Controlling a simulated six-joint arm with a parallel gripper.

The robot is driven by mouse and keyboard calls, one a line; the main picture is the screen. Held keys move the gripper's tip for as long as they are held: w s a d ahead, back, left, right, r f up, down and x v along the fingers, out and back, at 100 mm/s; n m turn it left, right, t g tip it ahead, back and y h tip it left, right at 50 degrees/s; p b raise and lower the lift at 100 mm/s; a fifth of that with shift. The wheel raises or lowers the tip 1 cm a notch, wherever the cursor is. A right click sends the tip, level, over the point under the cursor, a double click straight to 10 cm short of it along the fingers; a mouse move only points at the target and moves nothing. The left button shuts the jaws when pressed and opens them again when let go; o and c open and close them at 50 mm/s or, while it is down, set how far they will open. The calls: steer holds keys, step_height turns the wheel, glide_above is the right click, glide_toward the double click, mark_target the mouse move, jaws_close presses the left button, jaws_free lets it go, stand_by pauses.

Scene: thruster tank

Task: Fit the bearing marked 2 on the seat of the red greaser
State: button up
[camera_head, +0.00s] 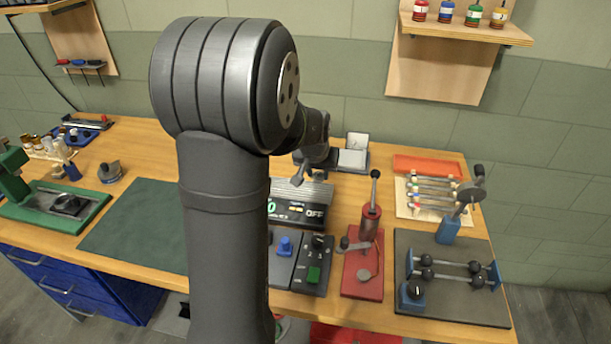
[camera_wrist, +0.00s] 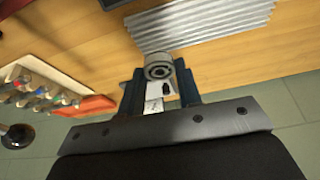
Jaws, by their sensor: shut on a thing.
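My gripper (camera_head: 303,172) is above the back middle of the bench, largely behind my own arm in the head view. In the wrist view its two fingers (camera_wrist: 160,82) are shut on a grey ring-shaped bearing (camera_wrist: 158,66), held at the fingertips. I cannot read a number on the bearing. The red greaser (camera_head: 371,222) stands upright on a red base at the front right, with a black-knobbed lever on top. A round grey disc (camera_head: 364,275) lies on its base. The gripper is apart from the greaser, behind and to its left.
A ribbed grey box with a display (camera_head: 302,205) stands left of the greaser, behind a switch panel (camera_head: 312,265). A dark mat with a bar fixture (camera_head: 455,308) lies to the right. A rack of rods (camera_head: 432,192) and a red tray (camera_head: 425,164) are behind. The green mat (camera_head: 140,225) is clear.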

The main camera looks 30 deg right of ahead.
steer(key=s+d+r, duration=0.2)
steer(key=s+r, duration=0.2)
steer(key=s, duration=0.3)
steer(key=m+g+h, duration=0.1)
steer(key=m+g, duration=0.1)
steer(key=m, duration=0.3)
glide_above(365, 272)
steer(key=a, duration=0.1)
step_height(365, 272, down, 3)
steer(key=shift+n+t, duration=0.3)
steer(key=shift+s+a+f, duration=0.1)
steer(key=shift+s+f, duration=0.05)
steer(key=shift+f, duration=1.4)
steer(key=shift+s+a+f, duration=0.1)
steer(key=shift+f, duration=1.45)
steer(key=o, duration=1.1)
steer(key=shift+c, duration=0.2)
